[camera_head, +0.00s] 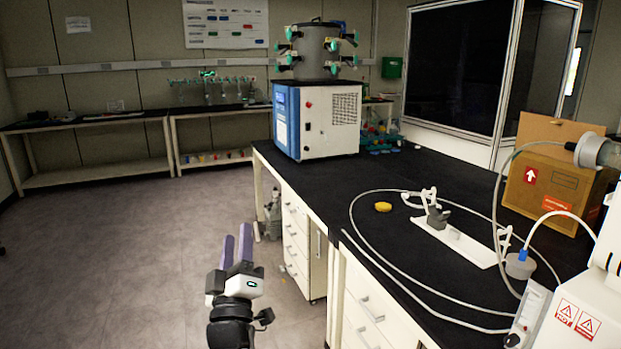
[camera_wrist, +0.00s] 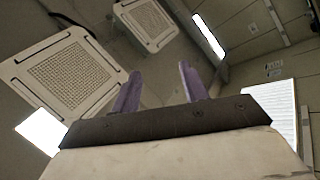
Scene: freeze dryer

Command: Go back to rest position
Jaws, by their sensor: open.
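My gripper (camera_head: 236,247) is at the lower middle of the head view, over the floor to the left of the black bench. Its two purple fingers point up and are apart, with nothing between them. In the wrist view the fingers (camera_wrist: 160,88) stand apart with only the ceiling and wall behind them. The freeze dryer (camera_head: 317,120), a blue and white box with a grey drum (camera_head: 320,50) and green-handled valves on top, stands at the far end of the bench. My gripper touches nothing that I can see.
The black bench (camera_head: 420,165) holds a yellow disc (camera_head: 383,207), a white stand (camera_head: 455,240), looping tubing, a cardboard box (camera_head: 555,185) and a white machine (camera_head: 585,315) at the right. Drawers (camera_head: 296,235) face the open floor (camera_head: 130,240). Ceiling units (camera_wrist: 68,75) show in the wrist view.

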